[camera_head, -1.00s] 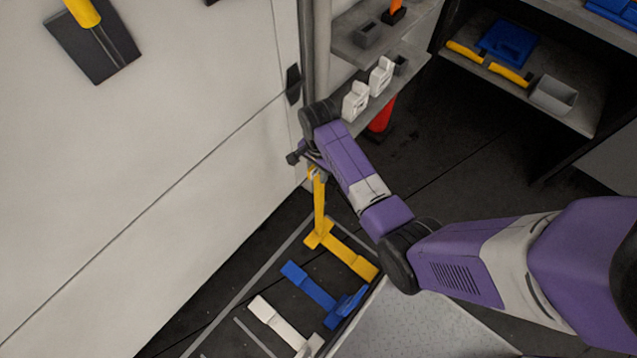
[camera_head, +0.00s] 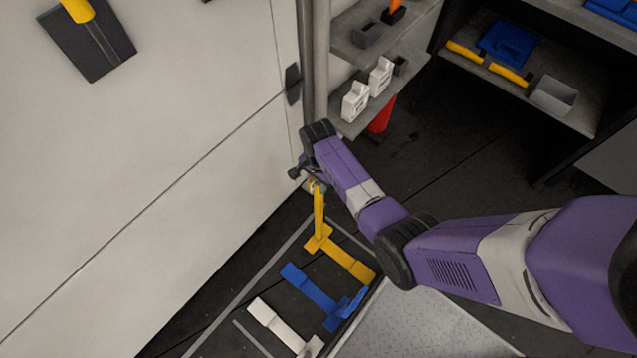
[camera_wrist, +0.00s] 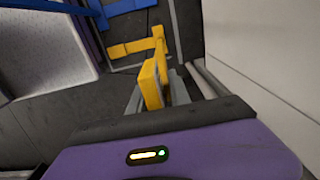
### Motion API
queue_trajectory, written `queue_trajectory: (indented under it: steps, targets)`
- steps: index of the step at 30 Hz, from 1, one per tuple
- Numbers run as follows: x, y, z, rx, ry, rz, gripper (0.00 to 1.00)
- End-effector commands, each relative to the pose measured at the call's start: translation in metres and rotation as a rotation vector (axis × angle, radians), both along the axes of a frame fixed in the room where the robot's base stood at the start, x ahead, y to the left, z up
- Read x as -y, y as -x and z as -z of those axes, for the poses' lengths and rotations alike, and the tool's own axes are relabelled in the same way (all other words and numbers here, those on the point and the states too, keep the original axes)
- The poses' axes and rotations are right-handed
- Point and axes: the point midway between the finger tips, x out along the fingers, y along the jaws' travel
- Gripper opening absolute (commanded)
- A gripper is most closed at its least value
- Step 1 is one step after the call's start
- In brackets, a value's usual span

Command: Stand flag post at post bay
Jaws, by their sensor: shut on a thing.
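The yellow flag post (camera_head: 319,212) is upright, with its long flat foot (camera_head: 348,260) at or just above the floor; I cannot tell if it touches. My gripper (camera_head: 316,186) is shut on the upper part of the post beside the pale wall. In the wrist view the post (camera_wrist: 153,86) stands between my two grey fingers (camera_wrist: 157,92), its foot beyond. The post bay (camera_head: 240,285) looks to be the floor area outlined by grey lines, and the foot is over its far end.
A blue post (camera_head: 310,287) and a white post (camera_head: 278,325) lie or stand in the same row, nearer. A pale wall panel (camera_head: 130,190) borders the left. Shelves with white bottles (camera_head: 381,77) stand behind my arm. A grey plate (camera_head: 420,325) lies at right.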

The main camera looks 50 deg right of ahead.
Motion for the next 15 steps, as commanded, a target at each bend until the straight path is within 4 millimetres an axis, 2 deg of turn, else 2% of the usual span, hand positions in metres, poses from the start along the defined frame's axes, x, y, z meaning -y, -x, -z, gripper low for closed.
queue_trajectory:
  steps: [2, 3, 6, 15]
  targets:
    - [0.0003, -0.0011, 0.0019, 0.002, 0.001, 0.000, 0.00]
    - [-0.0001, 0.0000, 0.0023, 0.000, 0.000, 0.000, 0.29]
    - [-0.0001, 0.0001, 0.0021, 0.000, 0.000, 0.000, 0.45]
    - [-0.0001, 0.0002, 0.0011, 0.000, 0.000, 0.000, 0.45]
